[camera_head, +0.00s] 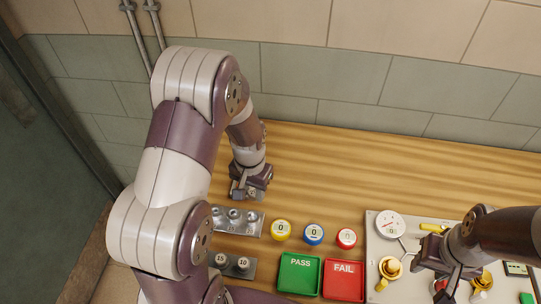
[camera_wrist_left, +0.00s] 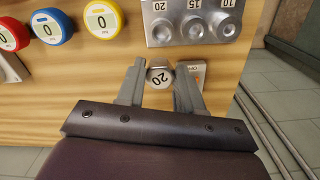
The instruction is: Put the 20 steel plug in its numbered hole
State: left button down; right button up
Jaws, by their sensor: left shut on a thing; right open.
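My left gripper (camera_head: 250,192) is shut on the steel plug marked 20 (camera_wrist_left: 160,75), whose numbered top shows between the fingers in the left wrist view. It holds the plug behind the steel plate with numbered holes (camera_head: 236,231). In the left wrist view this plate (camera_wrist_left: 193,42) is apart from the plug, and its hole marked 20 (camera_wrist_left: 162,29) is the one most in line with the plug. The holes marked 15 (camera_wrist_left: 195,28) and 10 (camera_wrist_left: 227,27) are beside it. My right gripper (camera_head: 449,277) is open at the right, over the gauge panel.
A second steel plate (camera_head: 232,274) holds plugs marked 15 (camera_head: 220,260) and 10 (camera_head: 242,263). Yellow (camera_head: 281,230), blue (camera_head: 313,234) and red (camera_head: 346,238) counters stand right of the plates. Green PASS (camera_head: 299,274) and red FAIL (camera_head: 343,280) trays lie in front. The back of the table is clear.

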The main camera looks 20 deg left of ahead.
pick_arm(q)
jog(key=f+b, duration=0.1)
jog(key=s+f+b, duration=0.1)
jog(key=f+b, duration=0.2)
jog(key=shift+s+f+b, duration=0.3)
jog(key=shift+b, duration=0.1)
jog(key=shift+f, duration=0.4)
jog(key=shift+s+f+b, duration=0.2)
jog(key=shift+b, duration=0.2)
jog(key=shift+s, duration=0.15)
pick_arm(e)
jog(key=f, duration=0.1)
jog(key=s+f, duration=0.1)
jog(key=f, duration=0.1)
jog(key=s+f, duration=0.1)
jog(key=f, duration=0.1)
jog(key=shift+s, duration=0.2)
pick_arm(q)
jog(key=shift+w, duration=0.25)
pick_arm(e)
jog(key=shift+w, duration=0.15)
pick_arm(q)
jog(key=shift+s, duration=0.15)
pick_arm(e)
jog(key=shift+r, duration=0.15)
